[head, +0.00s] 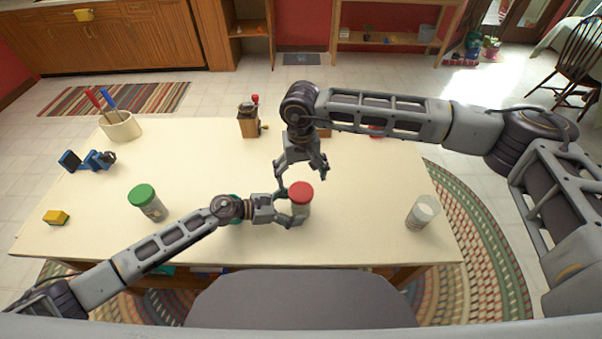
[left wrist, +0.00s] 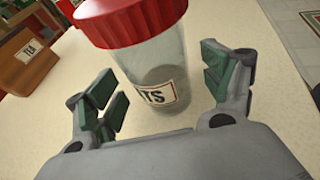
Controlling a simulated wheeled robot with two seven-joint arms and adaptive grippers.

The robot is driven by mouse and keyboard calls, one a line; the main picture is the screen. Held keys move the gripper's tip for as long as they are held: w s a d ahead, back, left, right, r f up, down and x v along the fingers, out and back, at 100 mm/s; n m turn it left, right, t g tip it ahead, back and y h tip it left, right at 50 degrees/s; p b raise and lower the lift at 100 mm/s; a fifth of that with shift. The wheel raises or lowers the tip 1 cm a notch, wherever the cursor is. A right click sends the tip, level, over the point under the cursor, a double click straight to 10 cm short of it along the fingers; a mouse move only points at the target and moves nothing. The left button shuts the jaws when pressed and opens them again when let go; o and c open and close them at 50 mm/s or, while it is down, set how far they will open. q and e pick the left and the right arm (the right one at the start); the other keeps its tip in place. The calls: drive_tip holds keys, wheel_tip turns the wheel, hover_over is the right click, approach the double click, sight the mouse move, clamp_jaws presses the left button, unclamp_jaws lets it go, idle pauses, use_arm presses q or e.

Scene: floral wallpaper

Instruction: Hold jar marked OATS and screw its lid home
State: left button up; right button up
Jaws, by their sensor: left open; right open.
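A clear jar (head: 300,208) with a red lid (head: 300,190) stands upright near the middle of the table's front part. In the left wrist view the jar (left wrist: 158,72) shows a label (left wrist: 157,95) ending in "TS"; the rest is out of sight. The red lid (left wrist: 130,20) sits on its mouth; I cannot tell how tightly. My left gripper (head: 287,207) is open, its fingers (left wrist: 165,90) on either side of the jar, with a gap visible. My right gripper (head: 302,182) is open, pointing down above and just behind the lid.
A green-lidded jar (head: 147,203) stands to the left, a pale-topped jar (head: 421,213) to the right.

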use_arm(q)
drive_tip(key=shift+v, duration=4.9)
drive_tip(key=shift+s, duration=0.15)
